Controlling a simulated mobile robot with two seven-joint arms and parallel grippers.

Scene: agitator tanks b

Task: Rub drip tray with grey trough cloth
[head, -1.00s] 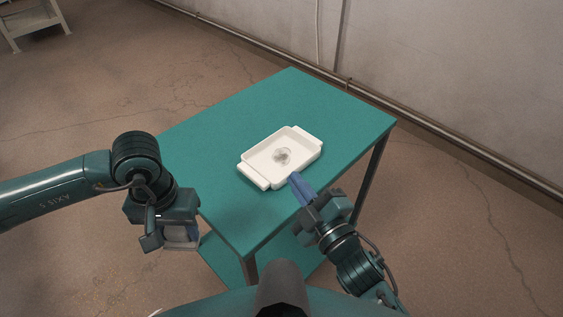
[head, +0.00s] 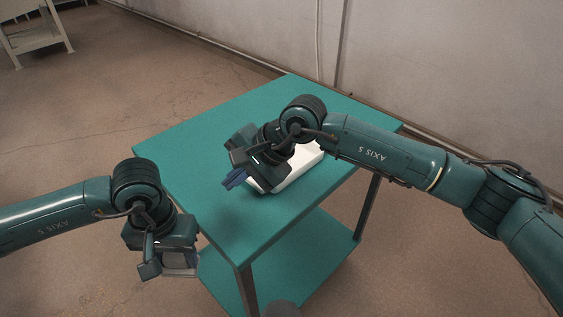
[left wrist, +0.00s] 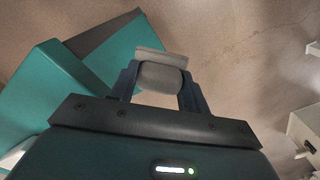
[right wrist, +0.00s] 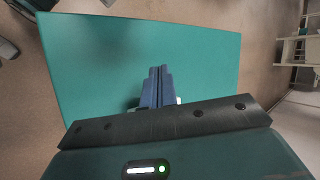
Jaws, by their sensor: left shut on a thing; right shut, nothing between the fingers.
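The white drip tray (head: 306,158) lies on the green table, mostly hidden behind my right arm in the head view. My right gripper (head: 233,179) is shut and empty, with its blue fingers to the left of the tray over the table. In the right wrist view its closed fingers (right wrist: 160,78) point over bare tabletop. My left gripper (head: 178,264) is off the table's near left side. It is shut on the grey trough cloth, a rounded grey bundle (left wrist: 162,77) between its blue fingers in the left wrist view.
The green table (head: 200,130) has a bare top around the tray and a lower shelf (head: 315,250). A pale wall with a pipe (head: 200,38) stands behind it. A light metal stand (head: 35,30) is far off at the upper left. Floor is open left of the table.

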